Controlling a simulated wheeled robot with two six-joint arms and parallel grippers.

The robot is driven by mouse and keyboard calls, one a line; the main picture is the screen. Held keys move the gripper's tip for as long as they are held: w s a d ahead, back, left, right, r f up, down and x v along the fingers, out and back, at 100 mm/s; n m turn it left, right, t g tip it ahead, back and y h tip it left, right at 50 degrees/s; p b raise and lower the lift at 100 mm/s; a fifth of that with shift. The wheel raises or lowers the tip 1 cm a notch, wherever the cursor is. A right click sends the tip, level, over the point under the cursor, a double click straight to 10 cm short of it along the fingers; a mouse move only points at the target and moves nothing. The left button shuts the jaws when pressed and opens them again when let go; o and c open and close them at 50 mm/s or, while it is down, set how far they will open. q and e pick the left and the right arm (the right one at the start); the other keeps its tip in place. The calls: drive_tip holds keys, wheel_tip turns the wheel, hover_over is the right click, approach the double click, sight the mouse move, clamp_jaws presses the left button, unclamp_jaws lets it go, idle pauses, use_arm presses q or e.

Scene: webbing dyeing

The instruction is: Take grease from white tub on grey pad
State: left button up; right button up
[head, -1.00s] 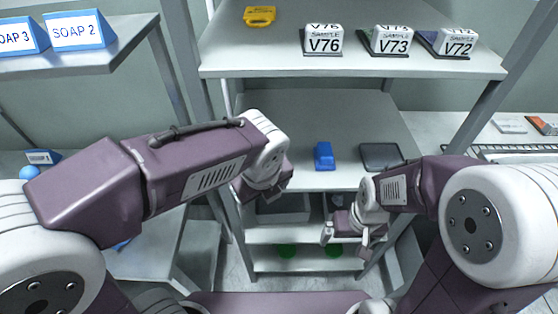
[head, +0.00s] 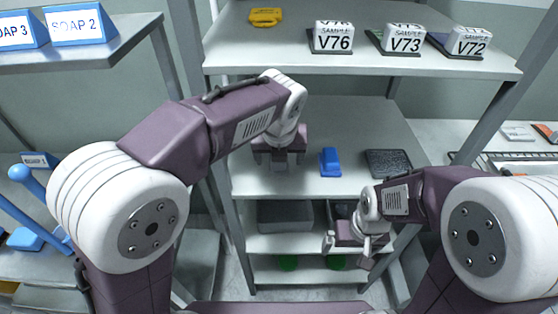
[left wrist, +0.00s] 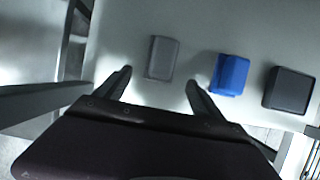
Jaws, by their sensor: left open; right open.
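The white block-shaped tub marked V76 (head: 333,36) sits on a dark grey pad (head: 318,50) on the upper shelf. White V73 (head: 404,38) and V72 (head: 468,41) stand to its right on greenish and bluish pads. My left gripper (head: 280,165) is over the middle shelf, below and left of V76. In the left wrist view its open fingers (left wrist: 159,80) point toward a grey block (left wrist: 162,57), with nothing visible between them. The arm mostly hides that block in the head view. My right gripper (head: 348,250) is open and low, in front of the lower shelf.
On the middle shelf (head: 350,122) are a blue block (head: 329,162) and a dark flat tray (head: 388,163). A yellow item (head: 265,17) lies on the upper shelf. Grey bins (head: 285,216) fill the lower shelf. SOAP boxes (head: 75,25) stand at the left.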

use_arm(q)
drive_tip(key=shift+w, duration=0.4)
drive_tip(key=b+x, duration=0.1)
drive_tip(key=x, duration=0.4)
drive_tip(key=shift+s+b, duration=0.1)
drive_tip(key=shift+b, duration=0.2)
drive_tip(key=shift+f, duration=0.15)
drive_tip(key=shift+c, duration=0.9)
drive_tip(key=c, duration=1.3)
drive_tip(key=shift+r+p, duration=0.4)
drive_tip(key=shift+r, duration=0.6)
drive_tip(key=s, duration=1.8)
drive_tip(key=shift+f, duration=0.15)
